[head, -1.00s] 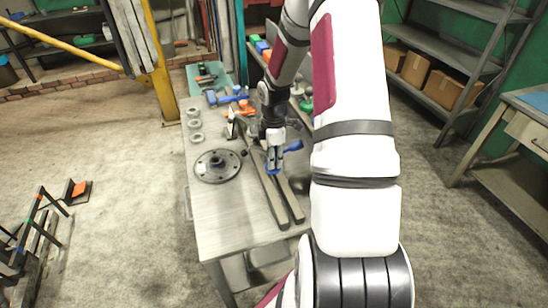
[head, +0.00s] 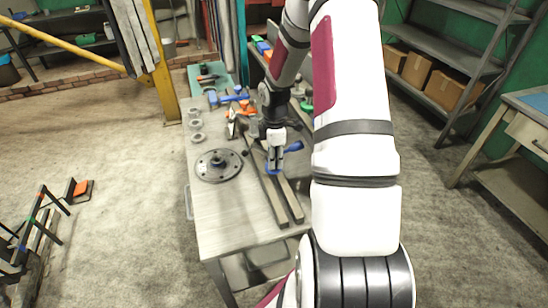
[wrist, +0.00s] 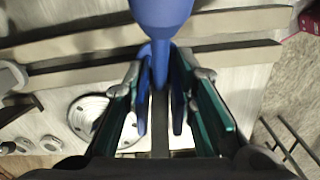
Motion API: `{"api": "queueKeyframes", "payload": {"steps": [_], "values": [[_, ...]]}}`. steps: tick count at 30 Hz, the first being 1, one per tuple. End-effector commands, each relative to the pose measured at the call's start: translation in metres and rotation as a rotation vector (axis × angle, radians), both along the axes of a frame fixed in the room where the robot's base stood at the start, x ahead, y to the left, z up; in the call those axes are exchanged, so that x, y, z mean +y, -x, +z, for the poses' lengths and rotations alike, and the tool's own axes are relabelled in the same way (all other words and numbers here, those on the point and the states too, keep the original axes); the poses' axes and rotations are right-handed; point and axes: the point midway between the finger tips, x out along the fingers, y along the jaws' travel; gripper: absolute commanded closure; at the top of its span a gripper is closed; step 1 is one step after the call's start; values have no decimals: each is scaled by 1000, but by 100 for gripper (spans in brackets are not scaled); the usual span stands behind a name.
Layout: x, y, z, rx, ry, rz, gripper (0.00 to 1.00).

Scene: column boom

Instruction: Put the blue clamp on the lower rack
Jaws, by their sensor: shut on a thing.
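My gripper (head: 275,162) is over the workbench, shut on the blue clamp (head: 294,146). The clamp's blue handle sticks out to the right of the fingers, and a blue part shows below them, close above the two long bars. In the wrist view the blue handle (wrist: 162,12) points toward the top, and the clamp lies between the teal-sided fingers (wrist: 165,95). Whether the clamp touches the bars I cannot tell. A low rack (head: 35,232) with dark bars and coloured tips stands at the lower left; I cannot tell whether it is the lower rack.
The workbench (head: 215,215) holds two long bars (head: 270,195), a round flange (head: 218,165), several rings (head: 195,124), and more blue and orange clamps (head: 238,98) at the back. A yellow post (head: 160,70) stands behind left. Shelves (head: 450,50) stand right. Left floor is largely clear.

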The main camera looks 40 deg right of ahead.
Motion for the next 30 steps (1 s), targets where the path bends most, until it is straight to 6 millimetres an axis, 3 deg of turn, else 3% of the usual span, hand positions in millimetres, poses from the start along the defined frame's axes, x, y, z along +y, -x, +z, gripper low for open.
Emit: {"api": "queueKeyframes", "payload": {"steps": [30], "values": [[-5,4,-11,5,2,-9,100]]}}
